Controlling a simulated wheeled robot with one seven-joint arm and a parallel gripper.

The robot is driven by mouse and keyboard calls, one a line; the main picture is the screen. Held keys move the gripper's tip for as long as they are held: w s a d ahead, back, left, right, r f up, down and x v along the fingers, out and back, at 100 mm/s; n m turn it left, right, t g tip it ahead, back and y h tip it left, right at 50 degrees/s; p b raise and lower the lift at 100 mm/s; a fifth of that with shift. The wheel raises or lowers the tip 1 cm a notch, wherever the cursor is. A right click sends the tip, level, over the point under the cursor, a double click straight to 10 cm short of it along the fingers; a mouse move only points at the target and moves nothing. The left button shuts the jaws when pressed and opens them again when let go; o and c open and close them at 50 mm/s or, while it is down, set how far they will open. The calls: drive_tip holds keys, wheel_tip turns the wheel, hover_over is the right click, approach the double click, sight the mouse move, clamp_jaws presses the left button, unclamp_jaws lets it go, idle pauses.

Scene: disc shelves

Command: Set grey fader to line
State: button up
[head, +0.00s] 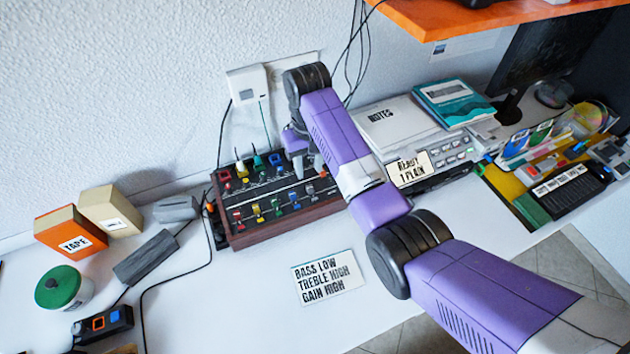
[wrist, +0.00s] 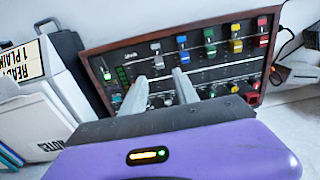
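The mixer (head: 285,228) is a dark panel in a brown wooden frame, with rows of coloured caps. In the wrist view, the grey fader (wrist: 157,61) stands in the row beside blue, green, yellow and red caps. A thin pale line (wrist: 215,66) crosses the panel near these faders. My gripper (wrist: 160,75) is open, its two grey fingers apart over the panel. The grey fader shows just beyond and between the fingertips; I cannot tell whether they touch it. In the head view, my gripper (head: 300,168) is over the mixer's right part, and my arm hides some of it.
A card (head: 327,277) reading "BASS LOW, TREBLE HIGH, GAIN HIGH" lies in front of the mixer. A "READY 1 PLAIN" card (head: 409,170) and notes (head: 392,122) are at right. Boxes (head: 70,231) and cables are at left. An orange shelf (head: 470,18) hangs above.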

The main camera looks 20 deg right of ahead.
sight(310, 188)
drive_tip(key=shift+s+f, duration=0.2)
drive_tip(key=shift+f, duration=0.05)
wheel_tip(310, 188, down, 7)
drive_tip(key=shift+f, duration=0.15)
clamp_jaws()
idle(1.5)
